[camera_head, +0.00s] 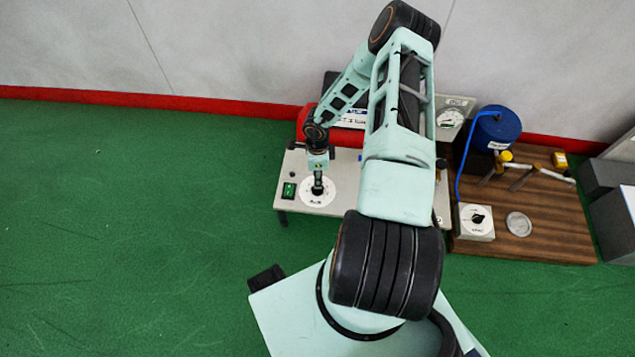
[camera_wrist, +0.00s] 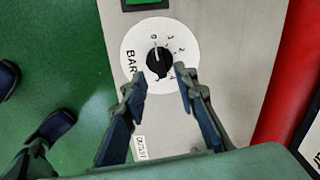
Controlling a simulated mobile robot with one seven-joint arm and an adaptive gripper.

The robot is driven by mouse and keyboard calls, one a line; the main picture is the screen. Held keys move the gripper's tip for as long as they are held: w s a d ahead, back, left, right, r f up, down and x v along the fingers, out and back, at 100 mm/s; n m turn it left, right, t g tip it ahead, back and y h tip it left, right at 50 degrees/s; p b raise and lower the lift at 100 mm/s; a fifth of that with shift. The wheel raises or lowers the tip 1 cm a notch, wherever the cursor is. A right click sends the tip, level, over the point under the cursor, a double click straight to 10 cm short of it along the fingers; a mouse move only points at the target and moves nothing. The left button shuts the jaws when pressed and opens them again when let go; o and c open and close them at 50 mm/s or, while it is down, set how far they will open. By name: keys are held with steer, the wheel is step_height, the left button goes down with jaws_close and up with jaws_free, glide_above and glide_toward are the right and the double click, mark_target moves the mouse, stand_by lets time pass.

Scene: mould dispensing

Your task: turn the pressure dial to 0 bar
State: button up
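The pressure dial is a white disc (camera_wrist: 186,71) marked BAR with a round black knob (camera_wrist: 159,61) at its centre. In the wrist view the figures 0, 1 and 2 show along its upper edge. A pale mark on the knob seems to point towards 0, but it is too small to be sure. My gripper (camera_wrist: 160,76) is open, with one fingertip on each side of the knob's lower part. I cannot tell whether they touch it. In the head view the dial (camera_head: 308,199) lies on the grey panel (camera_head: 345,180), with my gripper (camera_head: 318,182) pointing down over it.
A green switch (camera_head: 289,190) sits left of the dial on the panel. A red tank (camera_head: 306,125) stands behind it. To the right a wooden board (camera_head: 555,225) carries a blue vessel (camera_head: 497,130) and a second dial box (camera_head: 475,223). Green floor lies open at left.

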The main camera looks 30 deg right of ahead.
step_height(320, 180, up, 7)
stand_by(0.3)
steer(key=shift+r, duration=0.1)
stand_by(0.4)
